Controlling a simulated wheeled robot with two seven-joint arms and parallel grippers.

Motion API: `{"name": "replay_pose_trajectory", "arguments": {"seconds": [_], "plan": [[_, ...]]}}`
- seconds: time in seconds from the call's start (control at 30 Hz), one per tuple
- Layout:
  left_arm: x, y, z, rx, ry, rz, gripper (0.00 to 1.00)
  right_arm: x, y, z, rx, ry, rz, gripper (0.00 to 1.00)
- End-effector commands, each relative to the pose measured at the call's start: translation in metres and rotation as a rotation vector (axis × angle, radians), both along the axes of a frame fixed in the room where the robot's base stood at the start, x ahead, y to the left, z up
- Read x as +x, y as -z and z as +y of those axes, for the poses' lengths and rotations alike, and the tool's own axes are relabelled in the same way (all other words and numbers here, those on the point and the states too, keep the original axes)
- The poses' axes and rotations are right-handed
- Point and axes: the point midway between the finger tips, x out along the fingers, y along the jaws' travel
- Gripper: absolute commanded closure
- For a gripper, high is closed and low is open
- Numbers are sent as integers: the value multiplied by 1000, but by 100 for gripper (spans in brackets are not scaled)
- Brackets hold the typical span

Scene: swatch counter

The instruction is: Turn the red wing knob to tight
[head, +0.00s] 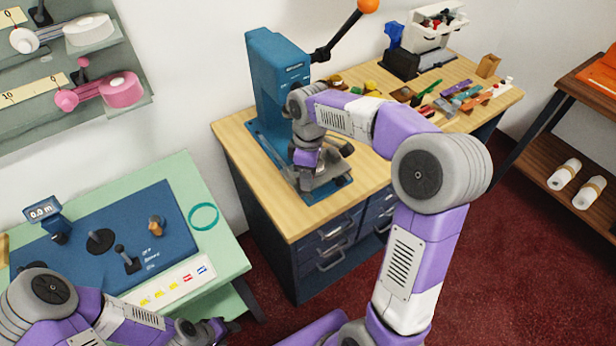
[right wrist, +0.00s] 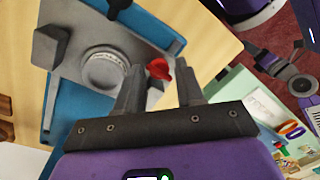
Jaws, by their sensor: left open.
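The red wing knob (right wrist: 158,69) shows in the right wrist view, at the edge of a grey metal fixture with a round ribbed dial (right wrist: 105,70). My right gripper (right wrist: 160,76) has its two fingers apart, one on each side of the knob in the picture. The knob looks nearer the left finger; I cannot tell whether they touch. In the head view the right gripper (head: 318,168) is low over the base of the blue press (head: 267,75), and the knob is hidden there. My left gripper (head: 215,329) is open and empty at the bottom, beside the green table.
The press has a lever with an orange ball (head: 368,5) above. Colored swatches (head: 462,95) and a white organizer (head: 437,28) occupy the wooden counter (head: 240,150) at the back right. The green table (head: 190,180) holds a blue panel with knobs and a teal ring (head: 204,216).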

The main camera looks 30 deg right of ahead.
Motion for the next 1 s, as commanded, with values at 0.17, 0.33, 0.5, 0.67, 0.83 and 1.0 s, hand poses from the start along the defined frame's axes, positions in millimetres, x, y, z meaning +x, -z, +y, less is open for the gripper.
{"name": "replay_pose_trajectory", "arguments": {"seconds": [0.17, 0.33, 0.5, 0.67, 0.83, 1.0], "plan": [[0, 0, 0, 0, 0, 0, 49, 0, 2, 0, 0, 0, -1, 63], [0, 0, 0, 0, 0, 0, 49, 0, 1, 0, 1, 0, -1, 73], [0, 0, 0, 0, 0, 0, 49, 0, 1, 0, 1, 0, -1, 100], [0, 0, 0, 0, 0, 0, 49, 0, 1, 0, 1, 2, 0, 100], [0, -3, 0, 0, 0, 0, 49, 0, 1, 1, 2, 28, 1, 100], [0, -9, 0, 0, 0, 0, 49, -1, 0, 1, 1, 106, 3, 100]]}}
